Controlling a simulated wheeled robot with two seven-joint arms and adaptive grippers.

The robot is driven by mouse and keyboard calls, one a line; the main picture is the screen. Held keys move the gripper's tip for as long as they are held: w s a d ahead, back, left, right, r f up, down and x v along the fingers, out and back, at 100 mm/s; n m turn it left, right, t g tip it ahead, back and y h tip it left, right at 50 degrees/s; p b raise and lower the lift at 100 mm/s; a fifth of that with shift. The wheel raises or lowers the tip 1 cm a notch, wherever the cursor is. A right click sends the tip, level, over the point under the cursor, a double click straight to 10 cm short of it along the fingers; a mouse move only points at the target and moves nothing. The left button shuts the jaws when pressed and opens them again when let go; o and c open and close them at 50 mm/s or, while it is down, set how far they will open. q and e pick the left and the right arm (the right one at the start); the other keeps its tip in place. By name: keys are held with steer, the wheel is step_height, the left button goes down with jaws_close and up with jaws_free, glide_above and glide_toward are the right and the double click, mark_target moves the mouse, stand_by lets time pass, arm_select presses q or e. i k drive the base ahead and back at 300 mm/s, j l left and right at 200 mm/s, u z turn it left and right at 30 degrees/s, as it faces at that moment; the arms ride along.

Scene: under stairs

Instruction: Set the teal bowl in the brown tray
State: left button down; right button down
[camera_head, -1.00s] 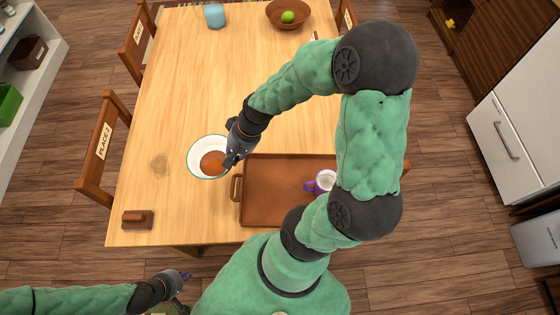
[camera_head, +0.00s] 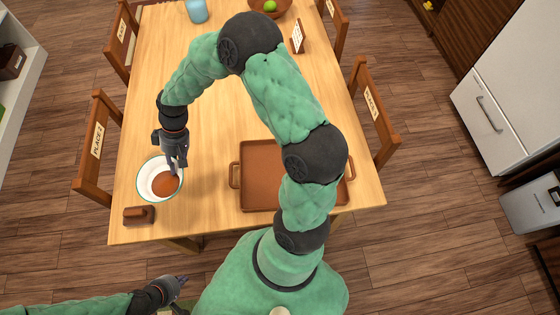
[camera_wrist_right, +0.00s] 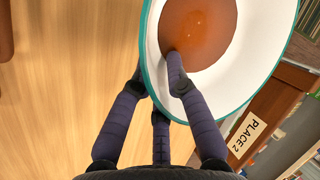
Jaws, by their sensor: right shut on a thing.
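The bowl (camera_head: 146,181) is white with a teal rim and holds an orange-brown filling. It is at the left side of the table, away from the tray. My right gripper (camera_head: 173,170) is shut on its rim, one finger inside and the others outside, as the right wrist view also shows the bowl (camera_wrist_right: 222,88). Whether the bowl is lifted cannot be told. The brown tray (camera_head: 258,177) lies to the right of the bowl, its right part hidden behind my right arm. My left gripper (camera_head: 183,283) is low, off the table's front edge; its fingers are unclear.
A brown block-like dish (camera_head: 138,215) sits just below the bowl at the table's front left corner. A blue cup (camera_head: 197,11) and a brown bowl with a green fruit (camera_head: 270,6) stand at the back. Table between bowl and tray is clear. Chairs flank the table.

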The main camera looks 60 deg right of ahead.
mark_target(271, 175)
steer(key=j+z, duration=0.2)
steer(key=j, duration=0.35)
steer(key=k+j+z, duration=0.25)
steer(key=j, duration=0.3)
steer(key=i+z, duration=0.1)
steer(key=z, duration=0.65)
